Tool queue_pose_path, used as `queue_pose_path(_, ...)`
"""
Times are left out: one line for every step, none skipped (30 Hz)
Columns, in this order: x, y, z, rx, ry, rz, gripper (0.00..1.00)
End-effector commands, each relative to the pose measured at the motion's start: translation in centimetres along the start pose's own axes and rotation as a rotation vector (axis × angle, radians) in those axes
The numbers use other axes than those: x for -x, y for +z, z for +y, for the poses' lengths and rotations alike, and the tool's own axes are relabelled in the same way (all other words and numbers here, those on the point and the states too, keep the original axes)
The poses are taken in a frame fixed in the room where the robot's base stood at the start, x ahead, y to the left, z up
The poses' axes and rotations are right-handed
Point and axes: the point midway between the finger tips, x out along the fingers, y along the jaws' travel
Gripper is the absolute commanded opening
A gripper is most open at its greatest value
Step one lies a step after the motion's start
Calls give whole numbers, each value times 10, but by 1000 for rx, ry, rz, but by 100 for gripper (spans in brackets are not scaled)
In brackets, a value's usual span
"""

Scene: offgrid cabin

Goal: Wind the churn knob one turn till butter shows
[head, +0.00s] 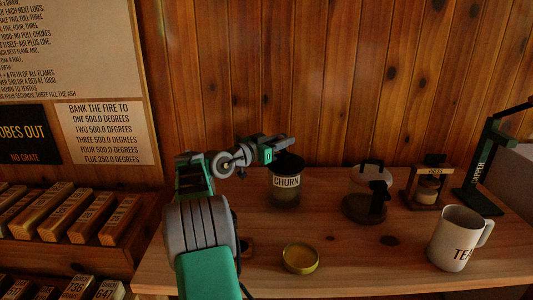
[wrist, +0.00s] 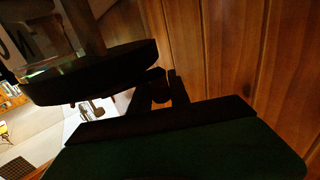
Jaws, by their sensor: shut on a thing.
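The churn (head: 284,196) is a glass jar with a dark lid and a white CHURN label, upright on the wooden counter. Its contents look dull and brownish; I cannot tell whether butter shows. My gripper (head: 286,146) reaches in from the left over the lid. In the wrist view the dark lid (wrist: 95,75) fills the upper left, with part of the jar above it. The fingers of my gripper (wrist: 160,90) are shut on a small dark churn knob (wrist: 157,73) beside the lid's edge. The knob is hidden in the head view.
A round yellow tin (head: 300,259) lies in front of the churn. To the right stand a clear jar with a black handle (head: 364,207), a small press (head: 428,186), a green lever stand (head: 477,185) and a TEA mug (head: 453,240). Wooden blocks (head: 68,212) fill the left shelves.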

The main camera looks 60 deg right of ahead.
Motion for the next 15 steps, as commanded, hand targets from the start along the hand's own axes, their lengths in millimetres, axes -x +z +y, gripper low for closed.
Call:
queue_pose_path(-2,3,6,9,33,-7,0)
queue_pose_path(-3,4,6,9,40,-7,0)
queue_pose_path(-3,4,6,9,46,-7,0)
queue_pose_path(-3,5,7,9,48,-7,0)
queue_pose_path(-2,5,7,9,48,-7,0)
queue_pose_path(-2,6,6,9,47,-7,0)
queue_pose_path(-2,6,6,10,47,-7,0)
queue_pose_path(-2,6,6,10,46,-7,0)
queue_pose_path(-2,6,6,10,46,-7,0)
queue_pose_path(-2,6,6,11,46,-7,0)
queue_pose_path(-2,7,7,11,47,-7,0)
queue_pose_path(-4,8,8,11,47,-8,0)
queue_pose_path(-5,8,9,11,47,-8,0)
queue_pose_path(-6,8,10,11,48,-8,0)
queue_pose_path(-7,8,11,11,48,-8,0)
